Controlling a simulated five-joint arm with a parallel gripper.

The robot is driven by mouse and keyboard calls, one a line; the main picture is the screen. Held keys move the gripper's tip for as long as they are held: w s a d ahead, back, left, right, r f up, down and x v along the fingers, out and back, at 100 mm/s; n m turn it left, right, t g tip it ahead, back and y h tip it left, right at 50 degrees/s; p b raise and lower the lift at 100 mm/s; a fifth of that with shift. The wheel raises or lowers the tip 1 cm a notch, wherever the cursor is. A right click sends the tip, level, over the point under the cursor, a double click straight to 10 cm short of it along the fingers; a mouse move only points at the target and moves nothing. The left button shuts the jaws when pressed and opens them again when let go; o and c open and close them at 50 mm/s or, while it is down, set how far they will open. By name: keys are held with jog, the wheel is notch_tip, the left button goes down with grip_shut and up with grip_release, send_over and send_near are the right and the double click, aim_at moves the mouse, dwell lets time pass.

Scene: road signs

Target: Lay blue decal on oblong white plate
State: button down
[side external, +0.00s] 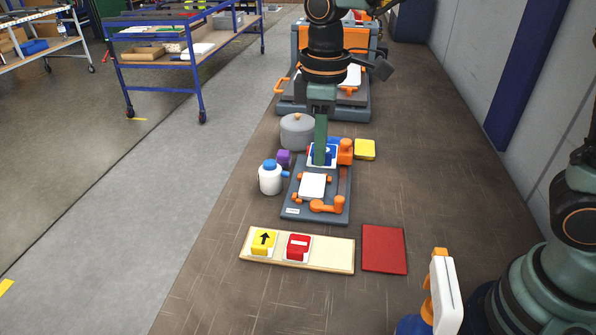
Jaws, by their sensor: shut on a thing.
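My gripper (320,150) points down over the far end of a grey fixture and is shut on the blue decal (331,152). The blue decal shows blue and white around the green finger, which hides part of it. A white plate (312,185) with rounded corners lies in the near part of the fixture, between orange clamp parts. The decal is beyond this plate in the picture, apart from it. I cannot tell how high the decal is above the fixture.
The fixture (318,212) has orange handles. A pale board (338,257) in front carries a yellow arrow sign (263,241) and a red sign (298,246), with its right end bare. A red mat (384,250), white bottle (270,180), grey pot (297,132) and yellow block (365,149) stand around.

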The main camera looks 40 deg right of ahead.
send_over(309, 196)
notch_tip(309, 196, down, 10)
jog(key=shift+f, duration=3.45)
jog(key=shift+f, duration=0.25)
jog(key=c, duration=0.9)
grip_release()
jog(key=shift+o, duration=0.3)
jog(key=o, duration=0.6)
